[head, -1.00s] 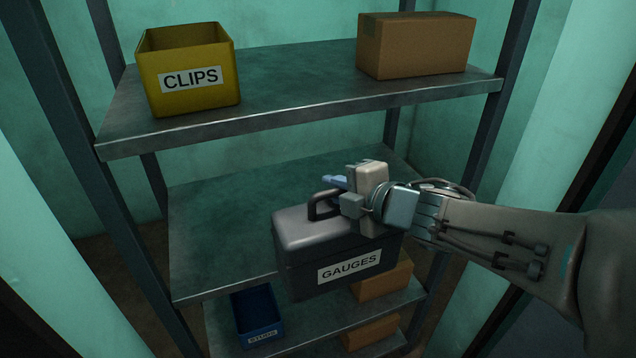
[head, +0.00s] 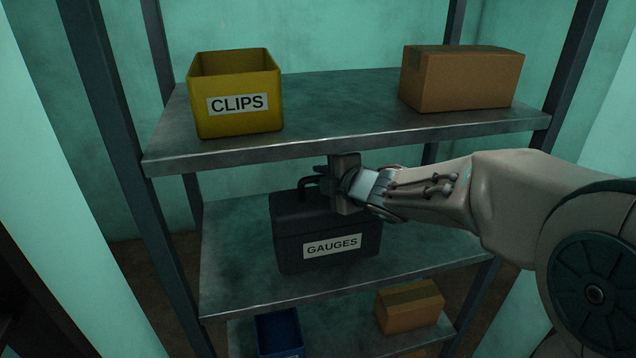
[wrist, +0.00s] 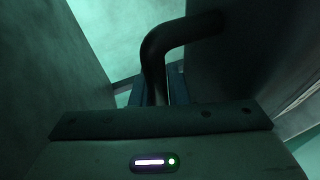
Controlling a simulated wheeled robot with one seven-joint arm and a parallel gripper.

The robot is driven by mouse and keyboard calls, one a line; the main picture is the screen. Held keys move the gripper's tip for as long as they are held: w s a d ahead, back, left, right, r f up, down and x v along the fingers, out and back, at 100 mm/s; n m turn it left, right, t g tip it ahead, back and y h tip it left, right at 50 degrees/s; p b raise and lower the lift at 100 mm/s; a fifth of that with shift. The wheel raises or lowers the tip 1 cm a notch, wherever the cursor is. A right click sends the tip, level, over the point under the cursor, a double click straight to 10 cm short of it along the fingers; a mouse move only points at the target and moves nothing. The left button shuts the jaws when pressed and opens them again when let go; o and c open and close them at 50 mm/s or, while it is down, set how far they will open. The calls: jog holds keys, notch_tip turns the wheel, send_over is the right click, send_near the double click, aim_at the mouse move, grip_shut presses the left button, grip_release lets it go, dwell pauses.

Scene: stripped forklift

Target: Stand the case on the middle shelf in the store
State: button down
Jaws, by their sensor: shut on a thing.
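The case (head: 300,228) is dark grey with a top handle and a label reading GAUGES. In the head view it is upright at the middle shelf (head: 230,270), under the upper shelf. I cannot tell whether its base touches the shelf. My gripper (head: 325,182) is shut on the case's handle, with its fingertips partly hidden behind the wrist. In the wrist view the dark curved handle (wrist: 160,50) runs down between the fingers, and the case's dark side (wrist: 255,65) fills the right.
The upper shelf (head: 330,138) is close above my gripper and holds a yellow CLIPS bin (head: 235,80) and a cardboard box (head: 462,80). The lower shelf holds a blue bin (head: 278,333) and a box (head: 410,308). Bare middle shelf shows on both sides of the case.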

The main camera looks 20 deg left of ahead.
aim_at(317, 186)
jog(key=shift+w+a+r, duration=0.2)
jog(key=shift+w+a, duration=0.6)
jog(key=shift+a, duration=0.2)
jog(key=shift+f, duration=1.8)
jog(key=shift+f+b, duration=0.15)
jog(key=shift+b, duration=0.25)
jog(key=c, duration=1.4)
grip_release()
